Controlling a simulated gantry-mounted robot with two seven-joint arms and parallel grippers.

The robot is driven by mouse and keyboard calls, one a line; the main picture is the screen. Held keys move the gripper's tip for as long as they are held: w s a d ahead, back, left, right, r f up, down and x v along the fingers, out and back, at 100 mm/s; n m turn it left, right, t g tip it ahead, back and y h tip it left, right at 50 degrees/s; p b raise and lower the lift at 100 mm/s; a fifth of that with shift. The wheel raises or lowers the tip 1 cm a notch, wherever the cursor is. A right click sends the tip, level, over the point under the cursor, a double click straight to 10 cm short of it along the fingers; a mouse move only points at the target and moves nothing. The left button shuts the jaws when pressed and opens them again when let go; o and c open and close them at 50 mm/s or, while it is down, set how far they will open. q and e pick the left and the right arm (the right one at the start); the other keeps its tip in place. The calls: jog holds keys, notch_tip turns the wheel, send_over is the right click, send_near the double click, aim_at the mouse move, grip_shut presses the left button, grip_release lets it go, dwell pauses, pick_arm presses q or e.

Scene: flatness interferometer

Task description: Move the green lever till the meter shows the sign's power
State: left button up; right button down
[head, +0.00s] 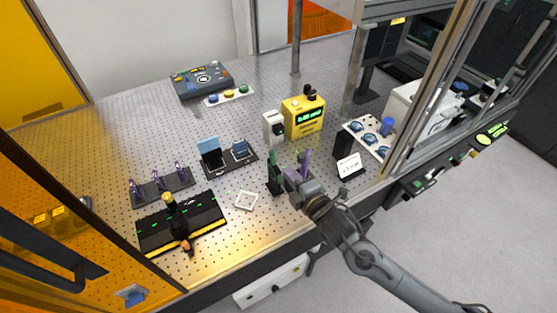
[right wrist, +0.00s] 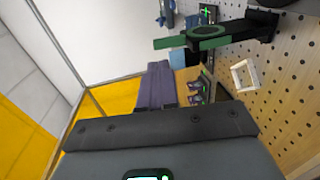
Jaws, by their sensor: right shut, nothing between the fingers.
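The green lever (head: 273,160) stands on a dark mount near the front middle of the perforated bench. In the right wrist view its green arm (right wrist: 210,34) and dark mount show close by at the upper right. My right gripper (head: 298,168), with purple fingers, is shut and empty just right of the lever; its fingers (right wrist: 160,86) appear apart from the lever in the wrist view. The yellow meter (head: 303,117) stands behind, its green display lit but too small to read surely. The white sign (head: 349,166) stands to the right, its text unreadable. My left gripper is not visible.
A small grey-white box (head: 273,127) stands beside the meter. A white square frame (head: 246,200) lies left of the lever. A black-and-yellow stage (head: 205,208) is farther left. A tray with blue round parts (head: 368,138) and an upright post are right.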

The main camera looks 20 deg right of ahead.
aim_at(273, 155)
jog(key=x, duration=0.5)
jog(key=shift+w, duration=0.25)
jog(key=shift+x, duration=0.8)
jog(key=shift+w, duration=0.1)
jog(key=shift+p, duration=0.3)
jog(key=shift+w+a+r+p, duration=0.15)
jog(key=shift+w+p, duration=0.25)
jog(key=shift+p, duration=0.3)
jog(key=shift+w, duration=0.2)
jog(key=shift+f, duration=0.25)
jog(key=shift+s, duration=0.1)
